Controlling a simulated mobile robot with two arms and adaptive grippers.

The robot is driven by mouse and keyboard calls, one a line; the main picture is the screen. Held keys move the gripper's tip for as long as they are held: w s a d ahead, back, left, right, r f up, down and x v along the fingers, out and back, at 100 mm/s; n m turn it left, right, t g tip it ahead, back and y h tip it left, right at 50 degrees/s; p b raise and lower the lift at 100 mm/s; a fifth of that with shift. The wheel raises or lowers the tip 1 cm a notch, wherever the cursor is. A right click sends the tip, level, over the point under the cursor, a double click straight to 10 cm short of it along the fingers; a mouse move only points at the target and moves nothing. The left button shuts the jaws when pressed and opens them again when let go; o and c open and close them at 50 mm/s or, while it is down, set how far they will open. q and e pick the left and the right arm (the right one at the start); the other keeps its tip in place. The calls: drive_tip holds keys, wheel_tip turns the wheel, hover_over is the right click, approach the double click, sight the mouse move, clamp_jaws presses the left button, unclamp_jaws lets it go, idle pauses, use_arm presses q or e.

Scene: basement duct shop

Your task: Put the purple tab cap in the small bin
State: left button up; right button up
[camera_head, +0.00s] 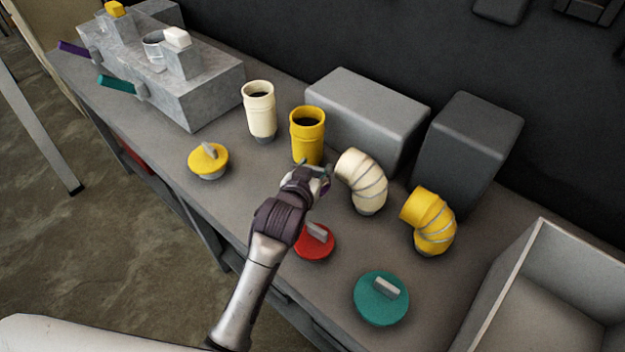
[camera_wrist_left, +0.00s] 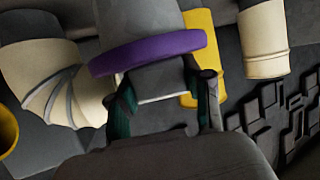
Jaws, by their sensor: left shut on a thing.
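My left gripper (camera_head: 314,176) is over the bench, shut on the purple tab cap (camera_wrist_left: 150,52). In the left wrist view the cap's purple rim shows just beyond the fingers (camera_wrist_left: 163,92), which close on its tab, with its grey body beyond. In the head view only a sliver of purple (camera_head: 326,187) shows beside the fingers; the gripper hides the rest. An open light-grey bin (camera_head: 497,282) stands at the lower right; its visible inside is empty. My right gripper is not in view.
Cream (camera_head: 259,110) and yellow (camera_head: 307,134) upright pipes and cream (camera_head: 362,181) and yellow (camera_head: 429,221) elbows stand near the gripper. Red (camera_head: 312,243), teal (camera_head: 381,300) and yellow (camera_head: 208,160) tab caps lie along the front. Grey boxes (camera_head: 367,110) stand behind.

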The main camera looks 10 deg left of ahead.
use_arm(q)
drive_tip(key=shift+f, duration=1.9)
drive_tip(key=shift+f, duration=0.15)
drive_tip(key=o, duration=1.2)
